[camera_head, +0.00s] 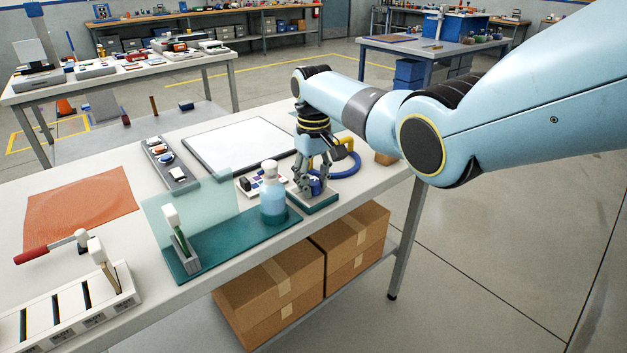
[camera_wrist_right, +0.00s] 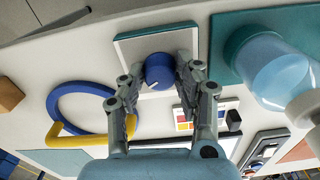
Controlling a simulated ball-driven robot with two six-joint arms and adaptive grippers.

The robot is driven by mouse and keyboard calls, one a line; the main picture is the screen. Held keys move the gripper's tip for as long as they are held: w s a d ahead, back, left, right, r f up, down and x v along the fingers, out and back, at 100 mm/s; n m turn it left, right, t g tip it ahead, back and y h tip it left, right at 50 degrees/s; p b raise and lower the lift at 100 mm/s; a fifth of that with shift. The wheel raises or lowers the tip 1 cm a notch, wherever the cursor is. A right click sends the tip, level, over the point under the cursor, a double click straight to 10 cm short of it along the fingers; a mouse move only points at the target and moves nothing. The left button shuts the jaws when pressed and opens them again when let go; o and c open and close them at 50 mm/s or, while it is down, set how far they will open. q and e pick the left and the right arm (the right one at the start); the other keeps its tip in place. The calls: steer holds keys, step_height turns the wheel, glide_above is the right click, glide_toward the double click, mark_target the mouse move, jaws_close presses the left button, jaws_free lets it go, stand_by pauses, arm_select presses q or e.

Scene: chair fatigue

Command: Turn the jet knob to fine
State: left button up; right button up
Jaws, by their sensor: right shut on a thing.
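The blue jet knob (camera_wrist_right: 159,68) sits on a pale square plate (camera_wrist_right: 131,52) in the right wrist view, and a white pointer line shows on its face towards the lower left. My right gripper (camera_wrist_right: 160,78) has its two fingers closed on opposite sides of the knob. In the head view the right gripper (camera_head: 315,186) reaches down over the plate's teal base (camera_head: 318,208) at the right end of the table, and the knob is mostly hidden by the fingers. I cannot read any fine marking on the plate. My left gripper is not in view.
A bottle of blue liquid (camera_head: 272,200) stands on a teal mat (camera_head: 232,236) to the left. A clear upright panel (camera_head: 200,212) stands behind the mat.

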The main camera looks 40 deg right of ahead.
steer(key=shift+n, duration=0.3)
steer(key=shift+n+p, duration=0.6)
steer(key=shift+n, duration=0.3)
jaws_close()
steer(key=n, duration=0.2)
steer(key=shift+n+p, duration=0.3)
steer(key=shift+p, duration=0.1)
steer(key=n+p, duration=0.1)
steer(key=n, duration=1.1)
steer(key=shift+n+p, duration=0.3)
steer(key=n, duration=0.6)
jaws_free()
steer(key=shift+n, duration=0.3)
